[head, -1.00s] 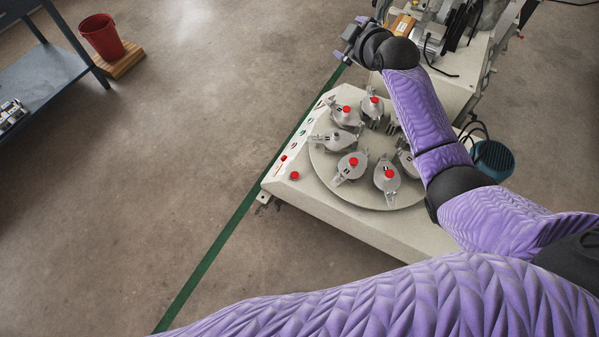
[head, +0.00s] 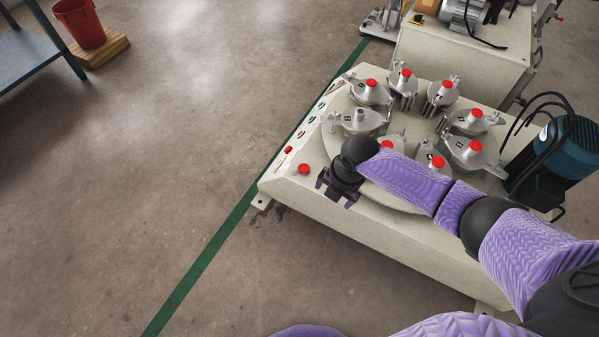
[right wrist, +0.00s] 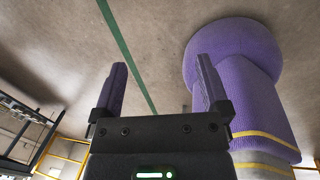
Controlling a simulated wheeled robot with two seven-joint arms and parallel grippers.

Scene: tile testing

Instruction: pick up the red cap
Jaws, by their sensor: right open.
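Several red caps stand on metal holders around the round turntable (head: 345,108) of the pale machine. One red cap (head: 371,84) is at the back left, another red cap (head: 406,73) at the back. A red cap (head: 476,113) and a red cap (head: 475,146) are at the right. A red cap (head: 387,146) and a red cap (head: 438,162) are partly hidden by my right arm. My right gripper (head: 335,192) is over the machine's front left edge, apart from the caps. In the right wrist view its fingers (right wrist: 160,85) are spread with nothing between them. My left gripper is not in view.
Red buttons (head: 303,169) sit on the machine's left panel (head: 320,118). A dark teal motor (head: 570,150) with cables stands at the right. A green line (head: 215,250) crosses the floor. A red bucket (head: 80,25) stands at the far left.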

